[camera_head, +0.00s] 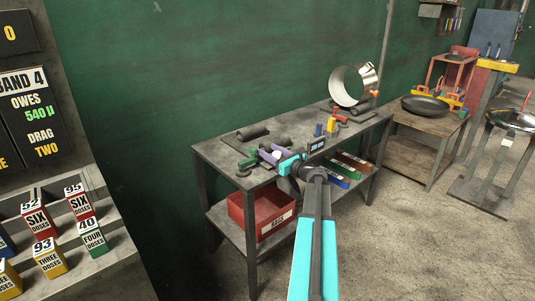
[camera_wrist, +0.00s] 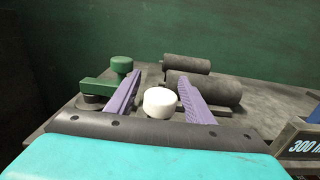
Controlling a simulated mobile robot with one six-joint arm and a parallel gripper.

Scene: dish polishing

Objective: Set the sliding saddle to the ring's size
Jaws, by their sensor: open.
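My gripper (camera_head: 268,150) is over the left part of the metal bench. In the wrist view its two purple fingers (camera_wrist: 160,82) stand apart, with a round white knob (camera_wrist: 159,102) between them and a gap on each side. I cannot tell whether the knob belongs to the sliding saddle; the saddle is not clearly made out. A green knob with a green arm (camera_wrist: 110,78) is left of the fingers. A dark label reading 300 (camera_head: 317,145) is right of my gripper, partly seen in the wrist view (camera_wrist: 303,145).
Dark grey rollers (camera_head: 252,132) lie behind the gripper on the bench (camera_head: 215,152). Small red, yellow and blue parts (camera_head: 331,125) stand near the ring. A red bin (camera_head: 249,211) is on the lower shelf. A table with a black pan (camera_head: 425,105) stands to the right.

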